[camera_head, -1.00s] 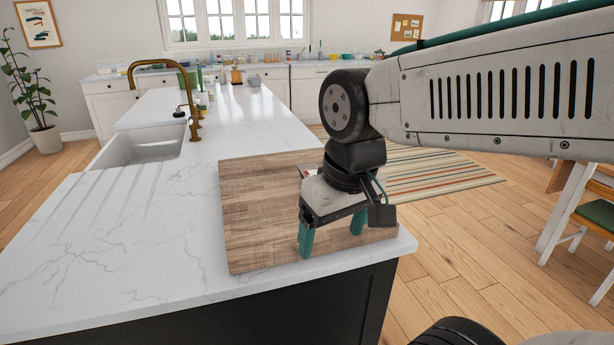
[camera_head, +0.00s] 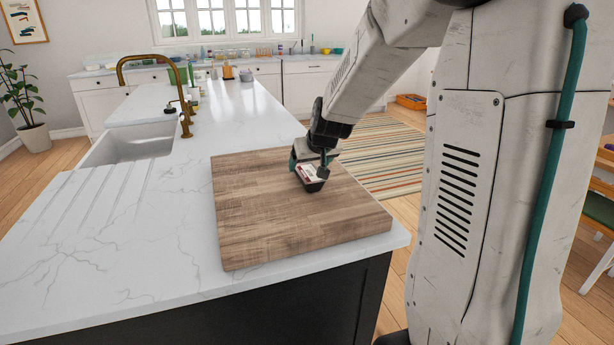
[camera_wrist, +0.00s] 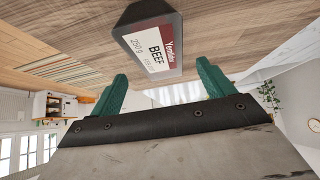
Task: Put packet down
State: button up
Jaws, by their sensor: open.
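The packet (camera_head: 314,174) is a black tray with a white and dark red label reading BEEF. It appears to rest on the wooden board (camera_head: 270,222), toward its far right part. In the wrist view the packet (camera_wrist: 153,40) is at the top centre, its labelled face toward the camera. In the wrist view my gripper's (camera_wrist: 162,72) green fingertips are on either side of the packet's near end, with gaps visible at both sides.
The board lies on a white marble island counter (camera_head: 120,250), close to its right edge. A sink (camera_head: 130,145) with a brass tap (camera_head: 150,60) is at the left. The left and front of the board are clear. A striped rug (camera_head: 375,155) lies on the floor beyond.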

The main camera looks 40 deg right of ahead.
aim_at(307, 170)
jog(key=x, duration=0.4)
jog(key=shift+f, duration=0.4)
jog(key=c, duration=1.2)
jog(key=shift+c, duration=0.7)
jog(key=shift+r, duration=0.15)
